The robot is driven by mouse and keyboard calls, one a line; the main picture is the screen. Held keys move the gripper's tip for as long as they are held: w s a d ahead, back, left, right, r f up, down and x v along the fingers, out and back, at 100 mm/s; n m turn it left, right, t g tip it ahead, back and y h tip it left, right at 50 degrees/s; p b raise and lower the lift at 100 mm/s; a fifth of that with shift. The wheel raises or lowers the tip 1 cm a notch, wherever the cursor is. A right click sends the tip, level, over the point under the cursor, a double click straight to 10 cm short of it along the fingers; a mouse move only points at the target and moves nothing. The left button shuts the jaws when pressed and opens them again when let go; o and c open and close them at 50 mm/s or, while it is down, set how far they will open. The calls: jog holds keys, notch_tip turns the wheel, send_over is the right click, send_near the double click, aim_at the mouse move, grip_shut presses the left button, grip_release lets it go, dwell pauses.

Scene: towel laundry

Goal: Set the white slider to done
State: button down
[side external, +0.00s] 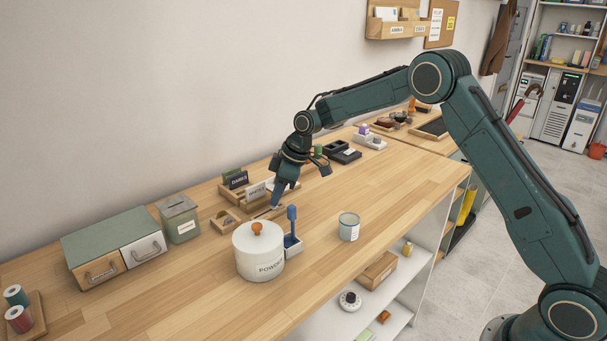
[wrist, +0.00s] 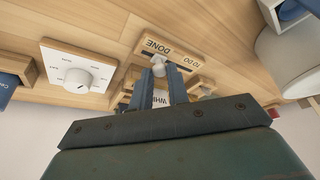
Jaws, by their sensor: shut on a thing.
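The wooden slider board (wrist: 180,55) shows in the wrist view with the words DONE at its left part and TO DO at its right. A pale slider knob (wrist: 158,66) stands beside the word DONE, between my fingertips. My gripper (wrist: 160,75) is shut on this knob. A card with letters that read as part of WHITES (wrist: 160,98) shows between my fingers, partly hidden. In the side external view my gripper (side external: 276,205) points down at the WHITES sign's (side external: 256,190) right, and the knob is too small to make out there.
A white dial (wrist: 77,77) lies left of the slider board in the wrist view. A powder pot (side external: 259,252), a blue-handled scoop (side external: 292,228) and a tin (side external: 349,227) stand in front of my gripper. A DARKS sign (side external: 236,180) stands behind.

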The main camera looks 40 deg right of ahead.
jog(key=shift+d, duration=0.85)
jog(key=c, duration=1.3)
grip_release()
jog(key=shift+c, duration=0.2)
jog(key=shift+r, duration=0.1)
jog(key=shift+r, duration=0.15)
jog(key=v, duration=1.3)
jog(key=shift+r, duration=0.15)
jog(key=shift+s+d, duration=0.1)
jog(key=shift+s, duration=0.05)
